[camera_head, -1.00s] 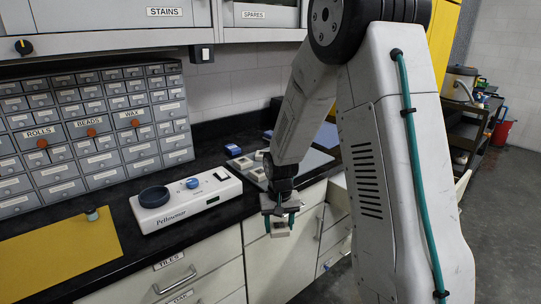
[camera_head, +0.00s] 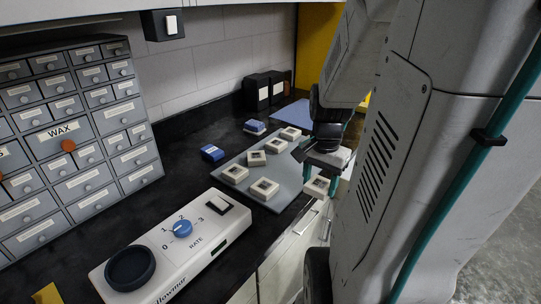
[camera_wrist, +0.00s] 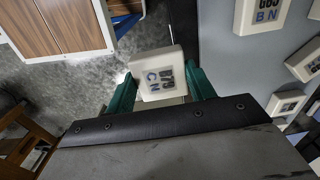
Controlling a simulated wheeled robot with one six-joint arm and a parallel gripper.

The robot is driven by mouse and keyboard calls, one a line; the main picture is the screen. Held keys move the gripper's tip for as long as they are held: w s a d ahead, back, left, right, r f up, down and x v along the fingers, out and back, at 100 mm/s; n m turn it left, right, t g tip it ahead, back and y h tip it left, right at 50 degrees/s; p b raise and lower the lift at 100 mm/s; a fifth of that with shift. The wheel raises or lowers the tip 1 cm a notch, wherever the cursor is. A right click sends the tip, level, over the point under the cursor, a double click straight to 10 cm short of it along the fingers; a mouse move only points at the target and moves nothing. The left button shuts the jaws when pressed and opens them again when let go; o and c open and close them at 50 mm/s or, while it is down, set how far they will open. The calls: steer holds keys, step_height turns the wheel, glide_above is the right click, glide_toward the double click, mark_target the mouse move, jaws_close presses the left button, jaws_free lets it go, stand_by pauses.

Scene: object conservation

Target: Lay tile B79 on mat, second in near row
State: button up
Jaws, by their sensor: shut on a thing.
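My gripper (camera_head: 321,178) is shut on a cream tile (camera_head: 317,186), tile B79. In the wrist view the held tile (camera_wrist: 158,73) sits between the teal fingers (camera_wrist: 160,92), its dark print turned and partly legible. The grey mat (camera_head: 291,172) lies on the black counter, with one cream tile (camera_head: 264,188) at its near left and several others in a row behind. The held tile is in the air beside the mat's near right side, seemingly past the counter's front edge, with floor below it in the wrist view.
A blue box (camera_head: 212,153) and a blue-and-white block (camera_head: 255,127) stand behind the mat. A white dial device (camera_head: 178,245) is to the left. Drawer cabinets (camera_head: 70,140) and dark boxes (camera_head: 263,90) line the wall. The mat's near right part looks bare.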

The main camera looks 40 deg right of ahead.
glide_above(285, 174)
steer(key=shift+f, duration=2.5)
steer(key=o, duration=0.7)
steer(key=shift+f, duration=0.15)
steer(key=o, duration=0.4)
